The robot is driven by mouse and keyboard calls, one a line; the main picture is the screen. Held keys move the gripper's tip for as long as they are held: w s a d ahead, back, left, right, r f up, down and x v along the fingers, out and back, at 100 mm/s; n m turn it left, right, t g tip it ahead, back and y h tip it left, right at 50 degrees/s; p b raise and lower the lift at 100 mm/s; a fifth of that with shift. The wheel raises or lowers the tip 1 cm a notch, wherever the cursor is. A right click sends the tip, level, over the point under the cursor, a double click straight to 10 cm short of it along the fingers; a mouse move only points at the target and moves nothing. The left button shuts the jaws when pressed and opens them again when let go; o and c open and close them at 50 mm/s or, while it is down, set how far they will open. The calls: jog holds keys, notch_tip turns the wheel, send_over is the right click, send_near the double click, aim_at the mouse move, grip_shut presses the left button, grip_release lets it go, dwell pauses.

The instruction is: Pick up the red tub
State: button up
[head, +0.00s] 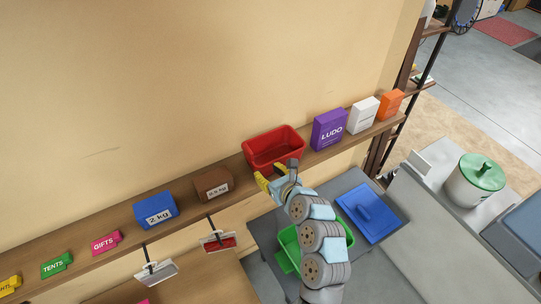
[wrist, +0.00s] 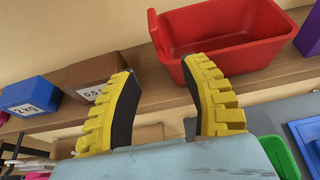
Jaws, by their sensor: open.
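The red tub (head: 274,146) sits upright on the wooden shelf, between the brown block and the purple LUDO box. In the wrist view the red tub (wrist: 222,36) is ahead and to the upper right, and it looks empty. My gripper (head: 271,184) is at the tub's near side, in front of the shelf. In the wrist view my gripper (wrist: 165,88) shows two yellow ridged fingers spread apart with nothing between them. The right finger overlaps the tub's near wall in the picture; I cannot tell whether it touches.
The brown block (head: 213,184) and blue 2 kg block (head: 155,210) stand left of the tub on the shelf (head: 185,203). The purple LUDO box (head: 329,129), white box (head: 363,115) and orange box (head: 390,104) stand to its right. A green bin (head: 288,240) and blue lid (head: 367,212) lie below.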

aim_at(245, 152)
jog(key=p+x, duration=0.1)
jog(key=x, duration=1)
jog(key=shift+w, duration=0.25)
jog(key=shift+w+a, duration=0.5)
jog(key=shift+a, duration=0.05)
jog(key=shift+x, duration=1.95)
grip_shut()
